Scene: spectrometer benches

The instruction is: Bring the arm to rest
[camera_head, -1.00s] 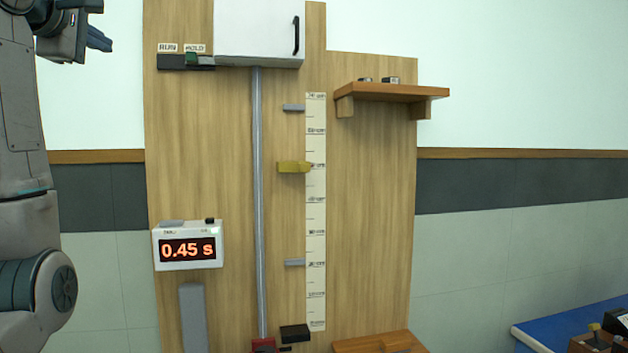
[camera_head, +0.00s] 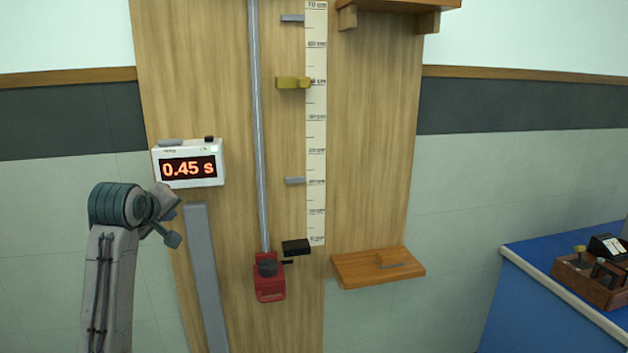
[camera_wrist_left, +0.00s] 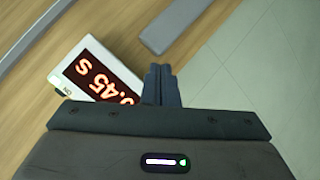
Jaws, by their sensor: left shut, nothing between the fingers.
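My left arm (camera_head: 107,290) rises at the left of the head view and bends over at the top. My left gripper (camera_head: 172,238) is at its end, angled downward, in front of the board's left edge and below the timer. In the left wrist view the two fingers of the left gripper (camera_wrist_left: 161,80) lie together with nothing between them. The timer (camera_head: 188,163) reads 0.45 s. It also shows, turned, in the left wrist view (camera_wrist_left: 97,71), partly hidden behind the gripper. My right gripper is not in view.
A wooden board (camera_head: 365,160) carries a metal rod (camera_head: 258,120), a scale (camera_head: 316,150), a yellow marker (camera_head: 292,83) and a red base (camera_head: 270,285). A small wooden shelf (camera_head: 350,270) juts out low. A blue bench (camera_head: 545,310) stands at right. The floor is not clearly visible.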

